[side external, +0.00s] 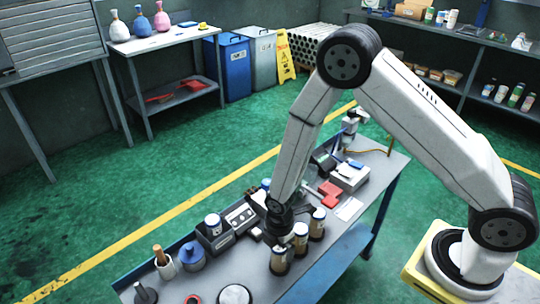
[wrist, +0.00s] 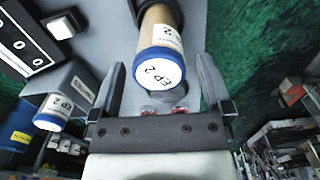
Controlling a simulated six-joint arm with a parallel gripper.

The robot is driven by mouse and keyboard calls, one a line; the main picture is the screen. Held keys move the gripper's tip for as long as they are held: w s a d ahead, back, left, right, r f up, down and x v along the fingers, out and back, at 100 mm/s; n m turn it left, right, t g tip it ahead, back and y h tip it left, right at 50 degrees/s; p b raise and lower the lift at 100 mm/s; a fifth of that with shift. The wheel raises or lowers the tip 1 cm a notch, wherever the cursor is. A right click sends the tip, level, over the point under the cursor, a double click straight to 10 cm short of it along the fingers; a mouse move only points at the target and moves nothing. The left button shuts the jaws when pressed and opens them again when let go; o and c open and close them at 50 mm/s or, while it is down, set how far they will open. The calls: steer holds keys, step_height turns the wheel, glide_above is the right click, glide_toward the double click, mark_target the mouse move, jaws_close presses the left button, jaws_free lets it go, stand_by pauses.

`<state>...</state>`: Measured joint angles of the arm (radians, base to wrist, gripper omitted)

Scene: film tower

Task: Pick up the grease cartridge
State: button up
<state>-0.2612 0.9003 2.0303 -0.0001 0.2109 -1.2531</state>
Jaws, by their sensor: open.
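In the wrist view, a tan grease cartridge (wrist: 160,68) with a white, blue-rimmed end marked "EP 2" lies between the fingers of my gripper (wrist: 162,75). The fingers are open, with a gap visible on each side of it. In the side view, my gripper (side external: 279,222) hangs low over the bench, by a group of tan, white-capped cartridges: a front one (side external: 279,262), a middle one (side external: 300,238) and a rear one (side external: 317,225). I cannot tell from the side view which one lies between the fingers. Another "EP 2" cartridge (wrist: 52,112) sits in a grey holder.
On the bench (side external: 330,250), left of my gripper, stand the grey holder (side external: 215,238), a blue round container (side external: 192,257) and a cup with a wooden handle (side external: 163,264). A red tool (side external: 329,193) and grey boxes lie behind. A white disc (side external: 235,295) lies at the front.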

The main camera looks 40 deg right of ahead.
steer(key=shift+f, duration=1.65)
steer(key=c, duration=1.3)
steer(key=shift+r, duration=0.2)
steer(key=shift+c, duration=0.2)
steer(key=shift+r, duration=4.85)
steer(key=shift+r, duration=0.1)
